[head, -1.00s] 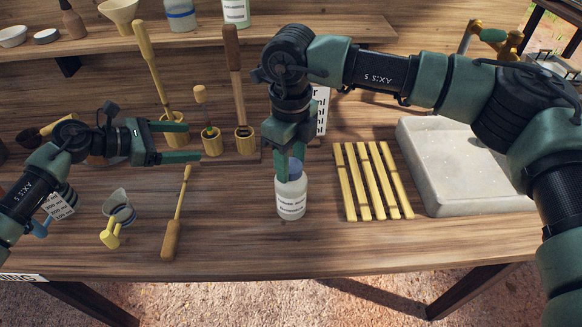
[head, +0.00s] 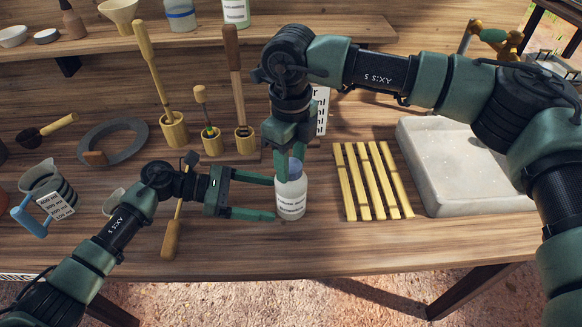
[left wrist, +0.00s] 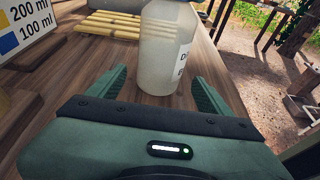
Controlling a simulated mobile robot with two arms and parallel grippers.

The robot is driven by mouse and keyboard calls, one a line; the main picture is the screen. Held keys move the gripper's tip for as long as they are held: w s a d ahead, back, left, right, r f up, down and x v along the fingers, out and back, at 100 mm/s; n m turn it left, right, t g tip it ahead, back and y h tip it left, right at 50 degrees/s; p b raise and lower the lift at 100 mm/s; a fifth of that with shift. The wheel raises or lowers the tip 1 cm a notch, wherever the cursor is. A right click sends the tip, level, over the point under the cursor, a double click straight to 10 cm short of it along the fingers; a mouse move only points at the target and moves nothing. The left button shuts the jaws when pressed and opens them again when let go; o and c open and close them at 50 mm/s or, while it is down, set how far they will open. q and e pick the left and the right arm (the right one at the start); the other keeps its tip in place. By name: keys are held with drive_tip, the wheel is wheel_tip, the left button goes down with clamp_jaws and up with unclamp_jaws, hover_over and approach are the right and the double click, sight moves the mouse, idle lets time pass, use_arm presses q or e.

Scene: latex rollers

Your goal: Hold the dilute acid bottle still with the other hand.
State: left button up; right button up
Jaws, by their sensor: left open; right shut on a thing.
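The dilute acid bottle (head: 291,198) is white and translucent with a blue cap and a printed label. It stands upright on the wooden table. My right gripper (head: 290,160) comes from above and is shut on the bottle near its cap. My left gripper (head: 275,197) is open, low and level, just left of the bottle, with its fingers pointing at it. In the left wrist view the bottle (left wrist: 167,45) stands just ahead, between the lines of the two open fingers. The left fingertips look close to the bottle; I cannot tell whether they touch it.
A yellow slatted rack (head: 372,182) and a pale stone basin (head: 465,165) lie to the right. Wooden holders with tools (head: 211,140) stand behind. The table's front edge is close.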

sight(286, 202)
use_arm(q)
drive_tip(key=shift+x, duration=2.85)
drive_tip(key=shift+a, duration=0.1)
drive_tip(key=c, duration=1.2)
drive_tip(key=shift+c, duration=1)
drive_tip(key=shift+f, duration=0.2)
use_arm(e)
drive_tip(key=o, duration=0.8)
